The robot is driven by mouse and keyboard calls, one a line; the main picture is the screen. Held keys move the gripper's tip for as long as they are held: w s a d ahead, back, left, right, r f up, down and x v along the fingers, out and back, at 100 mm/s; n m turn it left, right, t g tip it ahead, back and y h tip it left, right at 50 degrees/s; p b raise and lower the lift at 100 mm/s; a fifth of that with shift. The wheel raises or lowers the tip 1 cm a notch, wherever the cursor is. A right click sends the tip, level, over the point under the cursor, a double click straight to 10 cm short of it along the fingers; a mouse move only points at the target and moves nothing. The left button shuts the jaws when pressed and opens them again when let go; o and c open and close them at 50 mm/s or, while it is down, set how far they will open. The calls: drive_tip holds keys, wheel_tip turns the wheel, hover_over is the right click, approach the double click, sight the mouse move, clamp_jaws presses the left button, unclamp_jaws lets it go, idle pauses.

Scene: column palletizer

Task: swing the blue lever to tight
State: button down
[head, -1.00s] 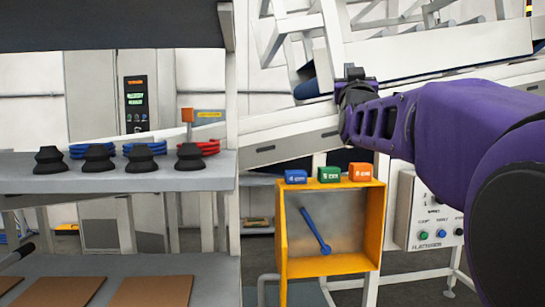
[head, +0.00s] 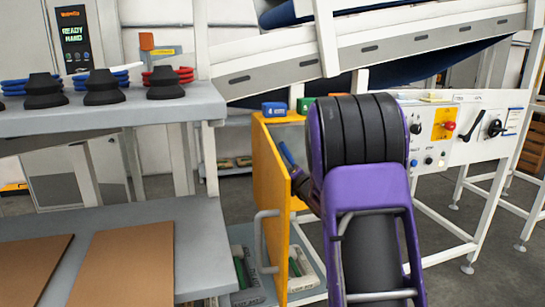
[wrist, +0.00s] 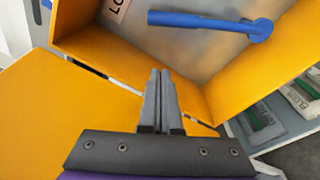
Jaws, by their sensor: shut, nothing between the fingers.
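The blue lever (wrist: 205,22) lies across the grey back plate (wrist: 180,45) inside the yellow box (wrist: 95,70) in the wrist view. Its thicker rounded end is at the right and its bar points left. My gripper (wrist: 160,75) is shut and empty, in front of the box opening, apart from the lever and below it in the picture. In the head view, part of the lever (head: 286,153) shows inside the yellow box (head: 268,190). My arm hides much of the box there. A label (wrist: 117,8) on the plate is cut off, with "LO" readable.
Blue (head: 274,109) and green (head: 304,105) blocks sit on top of the box. A control panel (head: 455,133) with knobs stands to the right. A shelf (head: 110,112) with black cups is at the left, above cardboard sheets (head: 120,265). A conveyor (head: 370,45) runs behind.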

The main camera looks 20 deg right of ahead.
sight(291, 162)
drive_tip(key=shift+s+f, duration=0.1)
drive_tip(key=shift+f, duration=0.1)
drive_tip(key=w+d+r+p, duration=0.1)
drive_tip(key=w+d, duration=0.1)
drive_tip(key=w, duration=0.7)
drive_tip(key=shift+d+r, duration=0.15)
idle(0.3)
drive_tip(key=shift+w+d+r, duration=0.1)
